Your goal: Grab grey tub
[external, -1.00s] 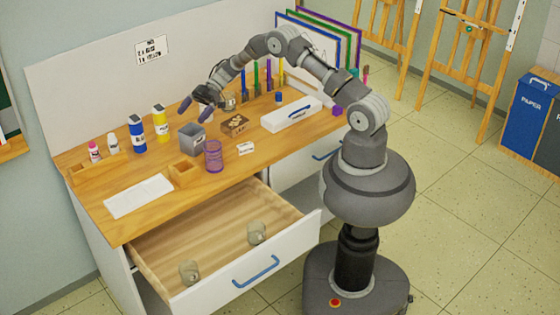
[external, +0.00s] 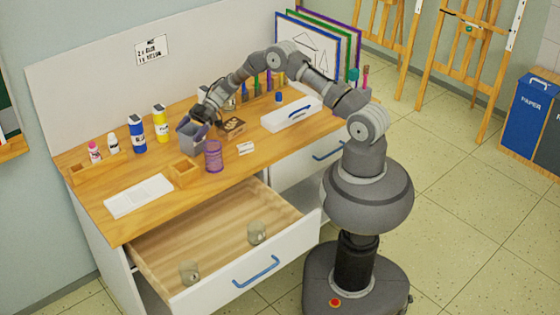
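The grey tub (external: 190,144) is a small open-topped square container. It stands upright on the wooden desktop, behind the purple mesh cup. My gripper (external: 194,126) points down at the tub's top, its fingers apart and level with the rim. The fingers overlap the tub in this view, and I cannot tell whether they touch its walls or which side of them each finger is on.
Blue (external: 137,134) and yellow (external: 160,124) bottles stand behind left. A wooden block (external: 184,172) is at front left. The drawer (external: 215,240) below is open.

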